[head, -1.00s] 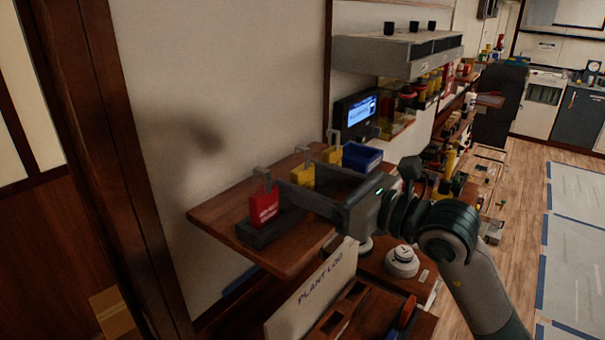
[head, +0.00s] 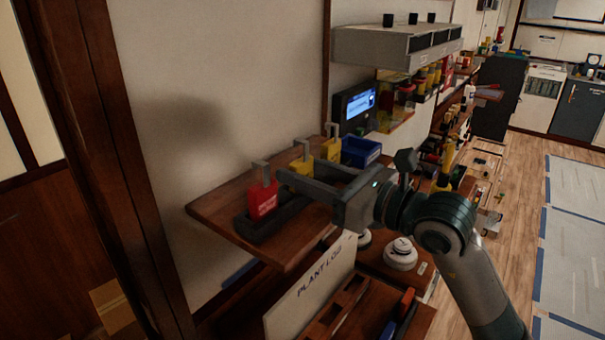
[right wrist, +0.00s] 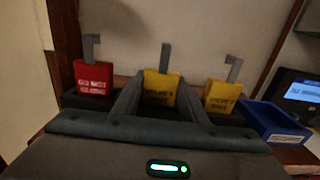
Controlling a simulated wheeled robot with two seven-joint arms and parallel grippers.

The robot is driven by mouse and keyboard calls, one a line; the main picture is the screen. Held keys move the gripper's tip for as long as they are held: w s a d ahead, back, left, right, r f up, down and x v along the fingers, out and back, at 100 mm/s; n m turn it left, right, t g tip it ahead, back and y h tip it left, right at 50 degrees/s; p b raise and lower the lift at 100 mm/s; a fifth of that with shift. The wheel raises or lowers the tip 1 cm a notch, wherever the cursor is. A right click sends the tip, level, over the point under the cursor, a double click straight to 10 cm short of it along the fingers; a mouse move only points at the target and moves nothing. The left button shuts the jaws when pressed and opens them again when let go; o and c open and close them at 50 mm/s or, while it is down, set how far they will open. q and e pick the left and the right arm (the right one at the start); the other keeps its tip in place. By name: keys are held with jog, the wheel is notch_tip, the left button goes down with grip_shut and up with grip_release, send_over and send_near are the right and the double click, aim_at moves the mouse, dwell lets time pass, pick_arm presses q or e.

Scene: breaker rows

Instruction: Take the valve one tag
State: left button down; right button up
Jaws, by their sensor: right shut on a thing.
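Two yellow tags with grey hooks stand in a row with a red tag on a dark rack (head: 246,226) on the wooden shelf. The middle yellow tag (head: 302,164) is between the fingers of my right gripper (head: 297,172), which is shut on it. It also shows in the right wrist view (right wrist: 160,92), upright between the fingers. The other yellow tag (right wrist: 222,96) is to its right, the red tag (right wrist: 93,78) to its left. Both yellow labels seem to start with "VALVE"; their numbers are too blurred to read. My left gripper is out of view.
A blue bin (head: 361,151) sits at the right of the row, and a screen (head: 356,107) stands behind it. A "PLANT LOG" board (head: 310,290) and a white round device (head: 400,254) are below the shelf. A grey box (head: 398,48) overhangs the back.

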aim_at(308, 150)
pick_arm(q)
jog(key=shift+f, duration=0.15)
pick_arm(e)
jog(key=shift+r, duration=0.2)
